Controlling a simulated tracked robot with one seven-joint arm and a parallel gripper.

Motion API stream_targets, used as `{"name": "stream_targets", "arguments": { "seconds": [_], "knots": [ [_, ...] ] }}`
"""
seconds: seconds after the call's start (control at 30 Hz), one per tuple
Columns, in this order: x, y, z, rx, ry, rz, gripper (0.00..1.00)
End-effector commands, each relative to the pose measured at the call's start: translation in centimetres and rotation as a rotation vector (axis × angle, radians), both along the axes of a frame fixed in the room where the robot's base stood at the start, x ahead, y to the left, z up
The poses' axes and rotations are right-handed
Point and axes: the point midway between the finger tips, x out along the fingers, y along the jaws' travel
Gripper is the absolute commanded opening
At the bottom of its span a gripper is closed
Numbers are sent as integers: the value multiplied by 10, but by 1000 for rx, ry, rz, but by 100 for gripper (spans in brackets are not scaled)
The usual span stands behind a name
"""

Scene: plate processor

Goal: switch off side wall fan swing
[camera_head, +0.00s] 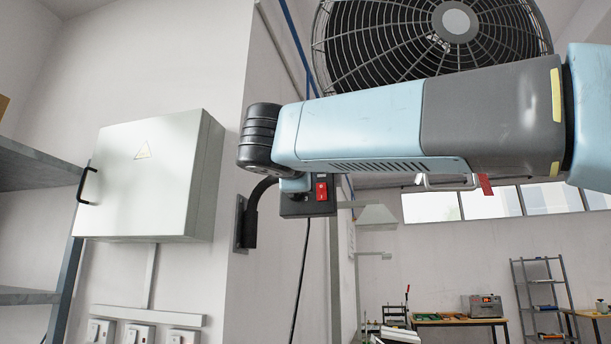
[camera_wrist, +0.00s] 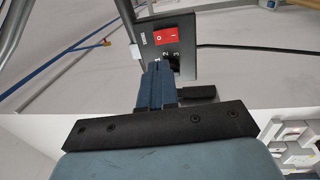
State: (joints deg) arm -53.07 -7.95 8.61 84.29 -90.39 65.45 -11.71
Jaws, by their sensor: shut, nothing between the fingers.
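The black wall fan (camera_head: 385,45) hangs at the top of the head view, its lower part covered by my arm. Its small dark control box (camera_head: 308,208) shows just below my arm, with a red switch (camera_head: 321,190) on its face. In the wrist view the control box (camera_wrist: 150,30) is close ahead, with the red switch (camera_wrist: 167,37) and dial numbers below it. My gripper (camera_wrist: 158,68) is shut and empty, its blue fingertips over the lower face of the box, hiding part of the dial. Contact cannot be told. No swing control can be made out.
A dark wall bracket (camera_head: 245,225) stands left of the control box, and a black cable (camera_head: 300,280) hangs below it. A grey electrical cabinet (camera_head: 150,178) is on the left wall. A workbench (camera_head: 460,321) and shelf rack (camera_head: 540,295) stand far back right.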

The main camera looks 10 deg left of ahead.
Motion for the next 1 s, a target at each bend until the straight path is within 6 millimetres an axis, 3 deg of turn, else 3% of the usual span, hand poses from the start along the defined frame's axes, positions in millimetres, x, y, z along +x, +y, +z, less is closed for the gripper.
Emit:
{"name": "stream_targets", "arguments": {
  "seconds": [0.5,0.7,1.0],
  "knots": [
    [86,-6,10,-1,1,0,0],
    [101,-7,12,-1,1,1,0],
    [104,-8,12,-1,1,1,0]
  ]
}}
